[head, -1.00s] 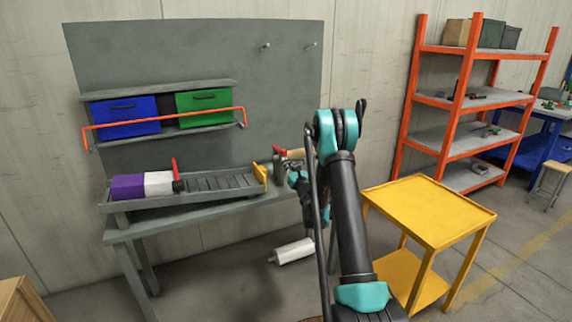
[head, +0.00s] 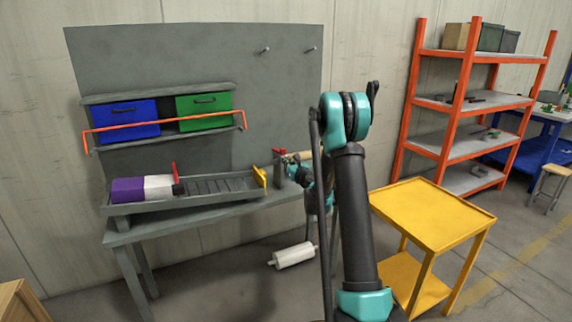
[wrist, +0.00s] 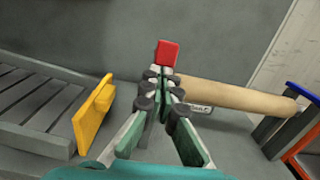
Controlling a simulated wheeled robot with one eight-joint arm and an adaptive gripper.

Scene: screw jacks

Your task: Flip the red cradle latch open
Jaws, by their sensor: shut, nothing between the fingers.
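The red latch (head: 279,153) is at the right end of the grey bench, by the cradle. In the wrist view the red latch (wrist: 167,53) stands up just beyond my fingertips, and contact cannot be told. My gripper (wrist: 161,84) is shut and empty, its fingers pointing at the latch's base. In the head view my gripper (head: 293,160) is small and partly hidden by my arm. A tan wooden cylinder (wrist: 235,94) lies right of the fingers, its left end hidden behind them. The cradle body is mostly hidden by my gripper.
A slatted grey tray (head: 235,193) with a yellow end piece (head: 260,176) lies left of the latch, holding a purple and white block (head: 141,188). A white roll (head: 293,254) lies on the floor. A yellow cart (head: 440,207) and orange shelving (head: 448,100) stand right.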

